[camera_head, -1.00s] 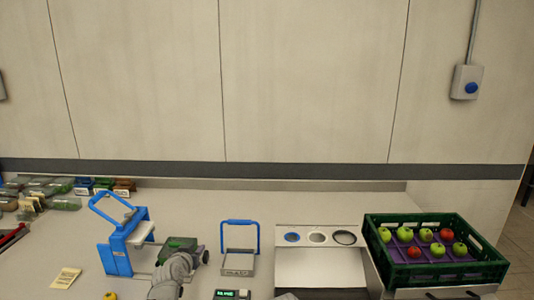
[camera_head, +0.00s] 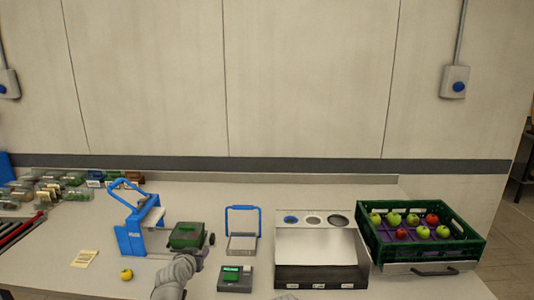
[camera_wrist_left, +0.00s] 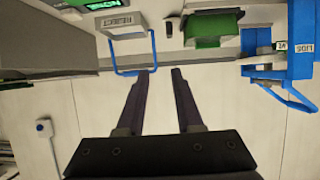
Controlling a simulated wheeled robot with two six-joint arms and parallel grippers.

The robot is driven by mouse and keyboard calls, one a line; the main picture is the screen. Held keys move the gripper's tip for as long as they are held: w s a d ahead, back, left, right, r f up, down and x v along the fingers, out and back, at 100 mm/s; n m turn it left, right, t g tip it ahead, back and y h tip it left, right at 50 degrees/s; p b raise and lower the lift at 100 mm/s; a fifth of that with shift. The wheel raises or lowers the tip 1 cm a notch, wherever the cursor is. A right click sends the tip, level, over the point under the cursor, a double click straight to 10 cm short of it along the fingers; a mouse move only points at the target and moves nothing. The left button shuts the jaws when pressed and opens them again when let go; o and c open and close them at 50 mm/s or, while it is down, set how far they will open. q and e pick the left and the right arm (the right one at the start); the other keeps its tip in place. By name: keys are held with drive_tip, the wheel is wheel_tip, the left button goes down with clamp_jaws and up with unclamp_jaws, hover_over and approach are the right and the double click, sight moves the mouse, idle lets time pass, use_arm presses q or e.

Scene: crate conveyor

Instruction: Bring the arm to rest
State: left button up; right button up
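My left arm's grey links (camera_head: 176,272) rise from the bottom edge in the head view, just in front of a green-topped device (camera_head: 187,235). The left gripper's fingers cannot be made out clearly there. In the left wrist view my left gripper (camera_wrist_left: 164,75) has its two dark fingers apart with nothing between them. Beyond the fingertips are a blue-handled frame (camera_wrist_left: 135,66) marked REJECT and the green device (camera_wrist_left: 208,28). No contact with either shows. My right gripper is not in view.
A blue stand (camera_head: 130,238) is left of the green device. The blue-handled frame (camera_head: 242,232) and a small display unit (camera_head: 235,280) are to the right. Further right are a metal station (camera_head: 320,275) and a green crate (camera_head: 374,250) of apples. Packs (camera_head: 50,182) lie at far left.

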use_arm(q)
drive_tip(key=s+d+f+g, duration=0.1)
drive_tip(key=d+f, duration=0.1)
drive_tip(key=d, duration=0.1)
drive_tip(key=s+d+f+m+g+h, duration=0.1)
drive_tip(key=s+d+f, duration=0.1)
drive_tip(key=d, duration=0.1)
drive_tip(key=s+d+f+g+b, duration=0.1)
drive_tip(key=s+d+f+g, duration=0.1)
drive_tip(key=d+f, duration=0.1)
drive_tip(key=shift+s+m, duration=0.2)
drive_tip(key=shift+m, duration=0.2)
drive_tip(key=s+d+f+g+y+b, duration=0.1)
drive_tip(key=s+d+f+g, duration=0.2)
drive_tip(key=s, duration=0.8)
drive_tip(key=s+d+f+m+g+y+b, duration=0.1)
drive_tip(key=s+d+f+g, duration=0.3)
drive_tip(key=s, duration=0.8)
drive_tip(key=shift+f+g+y, duration=0.7)
drive_tip(key=shift+f+g, duration=0.45)
drive_tip(key=shift+g, duration=0.05)
